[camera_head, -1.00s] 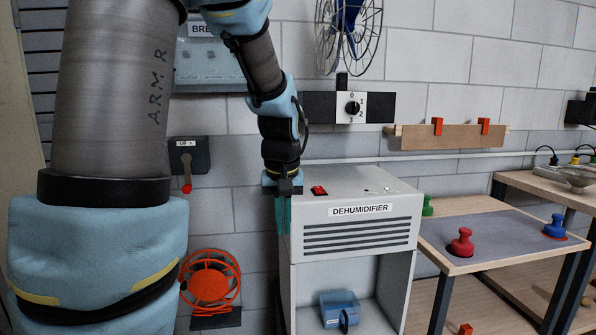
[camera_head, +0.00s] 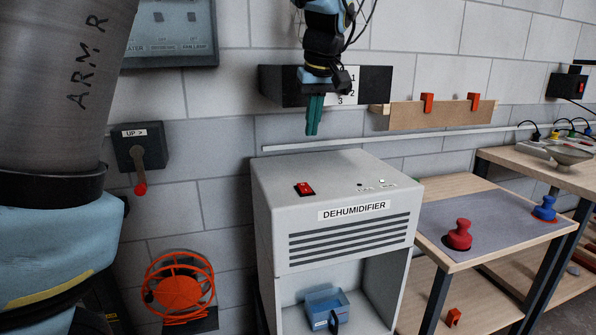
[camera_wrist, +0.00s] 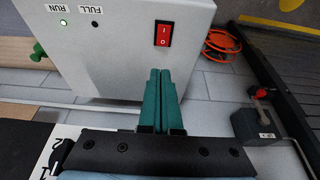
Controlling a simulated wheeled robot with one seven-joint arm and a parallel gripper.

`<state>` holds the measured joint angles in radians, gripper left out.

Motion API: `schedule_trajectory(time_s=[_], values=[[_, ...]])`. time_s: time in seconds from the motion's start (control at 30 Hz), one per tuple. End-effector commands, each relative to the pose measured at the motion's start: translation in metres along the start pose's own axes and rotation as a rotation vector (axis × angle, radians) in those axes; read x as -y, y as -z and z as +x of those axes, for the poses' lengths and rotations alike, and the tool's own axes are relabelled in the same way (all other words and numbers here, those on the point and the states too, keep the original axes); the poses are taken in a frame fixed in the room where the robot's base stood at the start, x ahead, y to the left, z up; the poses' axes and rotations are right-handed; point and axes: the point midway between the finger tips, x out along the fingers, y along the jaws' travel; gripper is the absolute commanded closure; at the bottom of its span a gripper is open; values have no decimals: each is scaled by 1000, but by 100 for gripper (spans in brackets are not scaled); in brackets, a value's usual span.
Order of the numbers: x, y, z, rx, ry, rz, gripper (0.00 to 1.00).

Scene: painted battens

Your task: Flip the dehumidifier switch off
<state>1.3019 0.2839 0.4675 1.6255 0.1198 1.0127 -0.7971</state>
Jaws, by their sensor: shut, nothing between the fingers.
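The dehumidifier (camera_head: 335,240) is a light grey box with a black slatted grille and a printed label on its front. Its red rocker switch (camera_head: 305,189) sits on the top face near the left; it also shows in the wrist view (camera_wrist: 163,33), marked I and O. My gripper (camera_head: 312,130) has green fingers, shut and empty, pointing down above and behind the dehumidifier's top. The fingers appear apart from the switch in both views.
A dial panel (camera_head: 378,80) is on the wall behind my gripper. A lever marked UP (camera_head: 140,160) and an orange reel (camera_head: 178,292) are at the left. A blue container (camera_head: 327,308) sits under the dehumidifier. A table (camera_head: 470,258) with red and blue knobbed pieces stands right.

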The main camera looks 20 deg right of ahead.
Motion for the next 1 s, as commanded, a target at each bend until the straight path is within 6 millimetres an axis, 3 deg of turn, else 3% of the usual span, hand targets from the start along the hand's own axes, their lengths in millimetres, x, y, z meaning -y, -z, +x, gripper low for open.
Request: schedule_trajectory(time_s=[0.37,1.0], values=[[0,0,9,1,1,1,100],[2,-5,122,2,3,1,100]])
